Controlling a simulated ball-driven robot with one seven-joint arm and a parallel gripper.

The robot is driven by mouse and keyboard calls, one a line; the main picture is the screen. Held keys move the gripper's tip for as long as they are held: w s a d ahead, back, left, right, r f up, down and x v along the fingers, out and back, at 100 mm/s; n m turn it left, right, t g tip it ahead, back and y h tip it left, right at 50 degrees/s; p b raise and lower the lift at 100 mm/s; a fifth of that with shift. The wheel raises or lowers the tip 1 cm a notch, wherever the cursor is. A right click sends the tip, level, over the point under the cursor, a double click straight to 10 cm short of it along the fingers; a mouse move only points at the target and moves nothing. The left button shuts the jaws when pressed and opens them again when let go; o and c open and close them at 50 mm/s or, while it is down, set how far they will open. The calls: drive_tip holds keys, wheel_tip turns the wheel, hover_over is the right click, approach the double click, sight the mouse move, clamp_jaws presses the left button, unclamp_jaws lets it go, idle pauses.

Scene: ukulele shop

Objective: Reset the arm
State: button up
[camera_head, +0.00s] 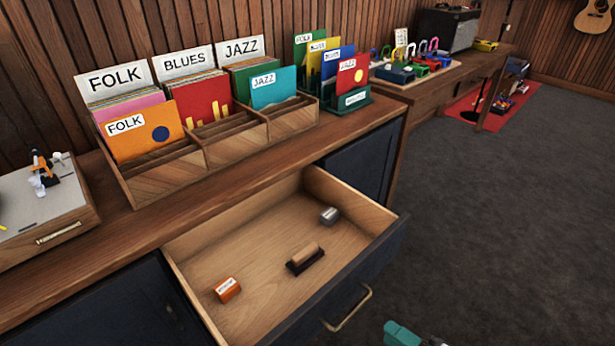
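A small teal and grey part (402,335) shows at the bottom edge, right of the open drawer. It looks like a piece of my own arm or gripper, but most of it is cut off by the frame. No fingertips can be made out, and I cannot see anything held. The part is apart from the drawer handle (348,310) and in front of the dark floor.
The open drawer (225,262) juts out, holding an orange box (227,289), a brush-like block (305,258) and a small grey item (330,215). Record bins (165,172) and a turntable (45,225) stand on the counter. Carpet (500,190) at right is clear.

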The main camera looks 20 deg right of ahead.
drive_tip(key=s+a+n+g+p, duration=0.5)
drive_tip(key=a+n+g+p, duration=0.1)
drive_tip(key=n+g, duration=0.35)
drive_tip(key=s+d+r+n+g+h+p, duration=0.3)
drive_tip(key=s+d+r+n+g+h, duration=0.1)
drive_tip(key=s+r+h, duration=0.1)
drive_tip(key=shift+s+r+p, duration=0.4)
drive_tip(key=shift+s+r, duration=0.1)
drive_tip(key=shift+s, duration=0.15)
